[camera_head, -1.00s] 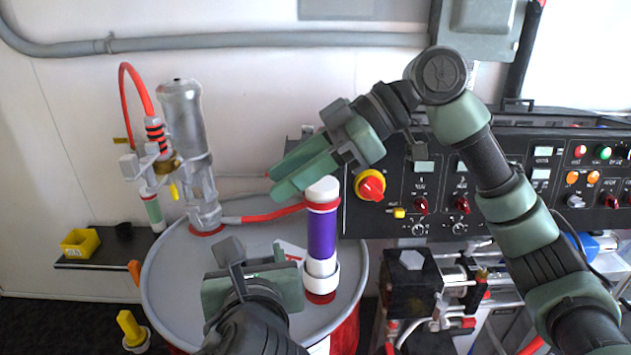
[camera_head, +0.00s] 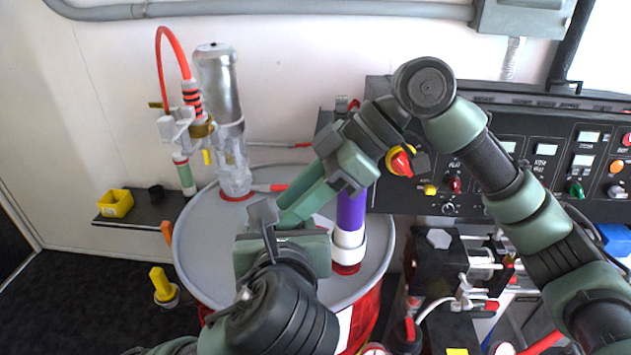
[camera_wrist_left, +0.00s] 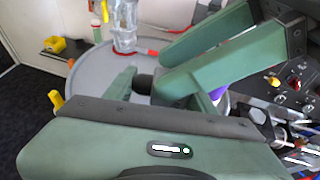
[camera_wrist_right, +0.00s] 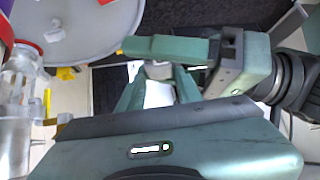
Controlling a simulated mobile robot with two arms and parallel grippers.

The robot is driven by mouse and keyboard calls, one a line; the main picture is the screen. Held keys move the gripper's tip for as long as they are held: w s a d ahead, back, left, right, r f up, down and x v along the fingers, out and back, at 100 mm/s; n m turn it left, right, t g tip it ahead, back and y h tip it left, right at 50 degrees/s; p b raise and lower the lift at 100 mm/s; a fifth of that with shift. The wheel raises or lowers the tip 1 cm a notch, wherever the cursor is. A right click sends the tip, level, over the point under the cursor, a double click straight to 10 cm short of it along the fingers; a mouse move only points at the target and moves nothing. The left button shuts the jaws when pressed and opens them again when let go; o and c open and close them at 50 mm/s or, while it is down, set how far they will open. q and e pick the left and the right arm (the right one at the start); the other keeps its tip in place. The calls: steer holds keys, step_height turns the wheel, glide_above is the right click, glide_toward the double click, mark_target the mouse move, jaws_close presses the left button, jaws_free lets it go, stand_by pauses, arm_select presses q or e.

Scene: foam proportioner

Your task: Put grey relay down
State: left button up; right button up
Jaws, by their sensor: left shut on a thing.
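My left gripper (camera_head: 290,238) is over the drum lid, its fingers pointing away from me. It is shut on a small dark grey piece (camera_wrist_left: 143,83), which looks like the grey relay. The piece is mostly hidden by fingers in the head view; in the right wrist view a grey piece (camera_wrist_right: 158,70) shows near both grippers' fingertips. My right gripper (camera_head: 290,208) reaches in from the right, close above the left one. Its fingers stand apart on either side of the grey piece; I cannot tell whether they touch it.
A purple-and-white cylinder (camera_head: 351,212) stands on the grey drum lid (camera_head: 205,262), right of my grippers. A black shelf (camera_head: 137,216) holds a yellow bin (camera_head: 115,204). A control panel (camera_head: 520,160) is right.

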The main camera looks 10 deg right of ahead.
steer(key=shift+a+f, duration=0.45)
jaws_close()
arm_select(q)
steer(key=o, duration=1.5)
steer(key=shift+c, duration=0.2)
